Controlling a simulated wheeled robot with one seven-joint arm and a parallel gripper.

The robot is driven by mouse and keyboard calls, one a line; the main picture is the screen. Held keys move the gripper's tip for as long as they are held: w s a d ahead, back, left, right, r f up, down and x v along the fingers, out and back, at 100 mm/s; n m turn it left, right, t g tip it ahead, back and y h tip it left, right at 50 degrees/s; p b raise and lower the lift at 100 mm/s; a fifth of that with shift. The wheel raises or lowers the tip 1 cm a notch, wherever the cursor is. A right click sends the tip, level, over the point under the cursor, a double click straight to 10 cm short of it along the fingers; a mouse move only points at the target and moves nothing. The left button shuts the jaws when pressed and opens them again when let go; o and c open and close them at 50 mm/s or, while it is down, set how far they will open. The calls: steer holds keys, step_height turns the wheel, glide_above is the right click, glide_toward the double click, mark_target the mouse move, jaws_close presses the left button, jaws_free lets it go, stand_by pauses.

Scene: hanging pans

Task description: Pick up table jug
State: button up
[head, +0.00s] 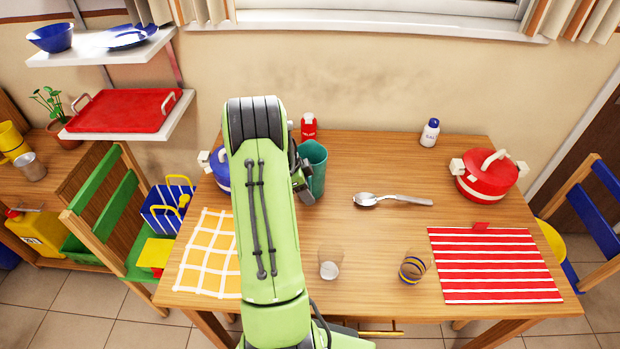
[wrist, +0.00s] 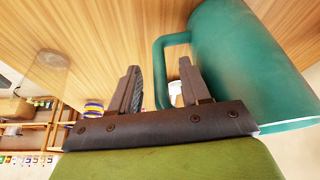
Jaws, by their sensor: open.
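The table jug (head: 314,165) is teal and stands on the wooden table, just right of my arm in the head view. In the wrist view the jug (wrist: 250,60) fills the upper right, with its handle (wrist: 159,72) reaching out to the left. My gripper (wrist: 159,66) is open, with one finger on each side of the handle's outer bar in the picture. I cannot tell whether the fingers touch the handle. In the head view my gripper (head: 303,182) is beside the jug, partly hidden by my arm.
A blue pot (head: 219,168) is partly behind my arm, and a red bottle (head: 309,126) stands behind the jug. A spoon (head: 390,200) lies to the right. Two glasses (head: 330,262) (head: 412,267) stand near the front. A red pot (head: 487,178) is far right.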

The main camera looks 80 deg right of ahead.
steer(key=shift+c, duration=0.3)
jaws_close()
steer(key=shift+r, duration=0.1)
stand_by(1.0)
